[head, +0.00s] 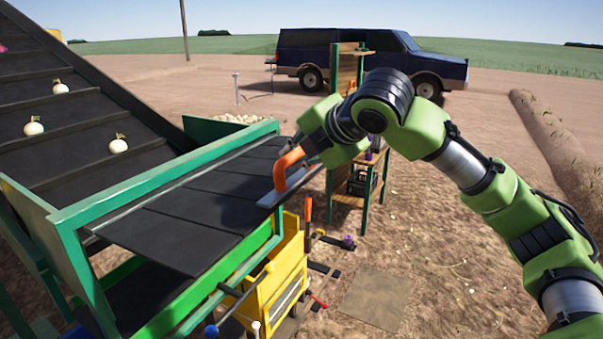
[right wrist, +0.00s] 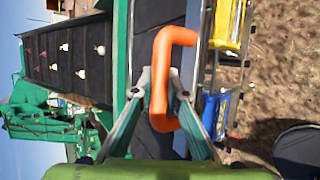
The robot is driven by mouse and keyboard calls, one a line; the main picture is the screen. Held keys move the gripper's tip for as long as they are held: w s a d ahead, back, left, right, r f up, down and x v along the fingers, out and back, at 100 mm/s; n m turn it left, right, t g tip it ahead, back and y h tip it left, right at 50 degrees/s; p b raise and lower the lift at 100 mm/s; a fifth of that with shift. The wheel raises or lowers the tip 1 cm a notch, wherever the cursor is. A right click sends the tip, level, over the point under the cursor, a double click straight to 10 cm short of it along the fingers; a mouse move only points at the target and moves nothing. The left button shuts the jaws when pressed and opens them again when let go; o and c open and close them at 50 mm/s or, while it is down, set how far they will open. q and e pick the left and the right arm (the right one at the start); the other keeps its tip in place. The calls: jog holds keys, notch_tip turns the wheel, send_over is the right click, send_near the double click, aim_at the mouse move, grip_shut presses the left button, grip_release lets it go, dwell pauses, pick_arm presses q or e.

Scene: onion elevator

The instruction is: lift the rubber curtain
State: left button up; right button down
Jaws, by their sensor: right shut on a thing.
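An orange bent handle (head: 281,174) stands on a grey metal strip (head: 302,184) at the right end of a black slatted rubber sheet (head: 205,212), which looks like the curtain. The sheet spans the green frame in the head view; I cannot tell how far it is raised. My right gripper (head: 314,146) is at the upper end of the handle. In the right wrist view the gripper (right wrist: 163,92) is shut on the orange handle (right wrist: 176,36), with a finger on each side. My left gripper is not in view.
The green frame (head: 165,188) surrounds the sheet. A dark sloping conveyor (head: 75,120) with several onions rises at the left. A yellow tool cart (head: 274,290) stands below the handle. A wooden shelf stand (head: 346,188) is just behind my right arm. Open dirt lies at the right.

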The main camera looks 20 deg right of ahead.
jog(key=shift+w+a+r+g+h, duration=0.1)
jog(key=shift+w+r+g, duration=0.05)
jog(key=shift+r, duration=0.35)
jog(key=shift+w+a+r+g+h, duration=0.1)
jog(key=shift+w+a+r+g, duration=0.1)
jog(key=shift+r, duration=0.3)
jog(key=shift+w+a+r+g+h, duration=0.1)
jog(key=shift+r+g, duration=0.05)
jog(key=shift+r, duration=0.35)
jog(key=c, duration=2.2)
grip_release()
jog(key=shift+o, duration=1.2)
jog(key=shift+w, duration=0.2)
jog(key=shift+s+r, duration=0.1)
jog(key=shift+s, duration=0.05)
jog(key=v, duration=1.1)
jog(key=shift+s+r, duration=0.2)
jog(key=shift+r, duration=0.05)
